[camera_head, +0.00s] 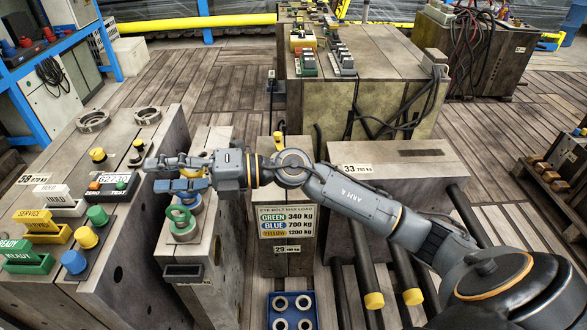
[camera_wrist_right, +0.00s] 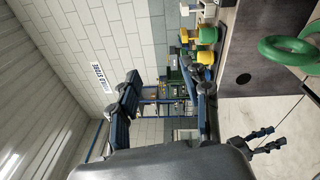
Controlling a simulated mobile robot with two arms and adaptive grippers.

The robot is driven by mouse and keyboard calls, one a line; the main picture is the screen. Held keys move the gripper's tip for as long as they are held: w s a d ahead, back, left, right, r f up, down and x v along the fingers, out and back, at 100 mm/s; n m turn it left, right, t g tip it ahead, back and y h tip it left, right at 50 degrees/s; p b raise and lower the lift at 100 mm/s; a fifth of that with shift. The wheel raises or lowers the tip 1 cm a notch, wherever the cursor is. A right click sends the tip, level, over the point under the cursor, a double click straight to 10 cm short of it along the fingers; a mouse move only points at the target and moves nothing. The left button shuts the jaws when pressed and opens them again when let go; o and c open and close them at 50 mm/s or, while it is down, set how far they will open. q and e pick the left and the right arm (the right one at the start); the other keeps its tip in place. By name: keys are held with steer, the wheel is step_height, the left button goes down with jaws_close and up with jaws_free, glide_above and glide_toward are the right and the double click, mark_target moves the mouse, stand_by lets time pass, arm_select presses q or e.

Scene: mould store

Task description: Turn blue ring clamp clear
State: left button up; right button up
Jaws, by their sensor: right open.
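My right gripper (camera_head: 157,174) reaches in from the right above a mould block and is open. No object shows between its fingers, which also show apart in the wrist view (camera_wrist_right: 168,88). Just below it stand a green ring (camera_head: 178,214) and, partly hidden behind, a blue ring (camera_head: 196,204). They sit at the block's top; whether my fingers touch the blue ring I cannot tell. No separate clamp can be made out. In the wrist view a green ring (camera_wrist_right: 290,50) is at the right edge, outside the fingers.
A load sign (camera_head: 286,220) lists green, blue and yellow. The left block carries labelled trays, including a yellow one (camera_head: 44,226), and coloured knobs. A blue tray (camera_head: 292,309) with metal rings is at the bottom. Block 33 (camera_head: 400,165) lies under my arm.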

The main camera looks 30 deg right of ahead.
steer(key=w+d+f+n+g+h+b, duration=0.1)
steer(key=d+f+n+g+h, duration=0.1)
steer(key=d+f+h, duration=0.3)
steer(key=w+d+f+n+g+h, duration=0.1)
steer(key=d+f+n+h, duration=0.1)
steer(key=d+h, duration=0.45)
steer(key=d+r+m+h, duration=0.25)
steer(key=d+h, duration=0.35)
steer(key=d, duration=1.3)
steer(key=shift+m+g, duration=0.25)
steer(key=shift+g, duration=0.15)
steer(key=b+x, duration=0.3)
steer(key=x, duration=1)
steer(key=shift+f, duration=0.4)
arm_select(q)
steer(key=w+d+r+t+h, duration=0.1)
steer(key=w+r+t, duration=0.2)
steer(key=w, duration=0.1)
steer(key=w+d+r+t, duration=0.2)
steer(key=w+r+t, duration=0.1)
steer(key=r, duration=0.1)
steer(key=w+d+r+t+h, duration=0.1)
steer(key=w+r+t, duration=0.2)
steer(key=w+r, duration=0.1)
steer(key=shift+w+d+r+m+h, duration=0.25)
steer(key=shift+w+m+h, duration=0.05)
steer(key=shift+w, duration=0.05)
arm_select(e)
steer(key=shift+w+f, duration=0.15)
steer(key=shift+f, duration=0.1)
